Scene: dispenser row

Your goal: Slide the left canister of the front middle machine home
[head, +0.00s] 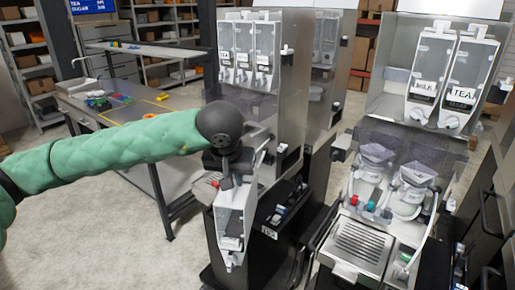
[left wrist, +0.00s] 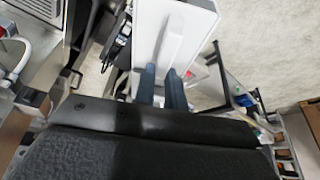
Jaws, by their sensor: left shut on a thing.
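My left gripper (head: 228,180) is in the middle of the head view, shut on a pale canister (head: 231,222) with clear side panels. The canister hangs below the gripper in the air, in front of the left machine. In the left wrist view the two dark fingers (left wrist: 163,85) meet the white canister (left wrist: 178,28). The machine at the right (head: 385,62) is open and holds a MILK canister (head: 431,75) and a TEA canister (head: 469,80). Bare housing shows left of MILK. I cannot tell which machine is the front middle one. My right gripper is out of view.
Another machine (head: 292,70) stands behind the held canister, with several canisters inside. Mixing bowls (head: 372,170) and a drip grille (head: 357,246) sit low in the right machine. A counter (head: 120,104) and shelves are at left. Floor at lower left is clear.

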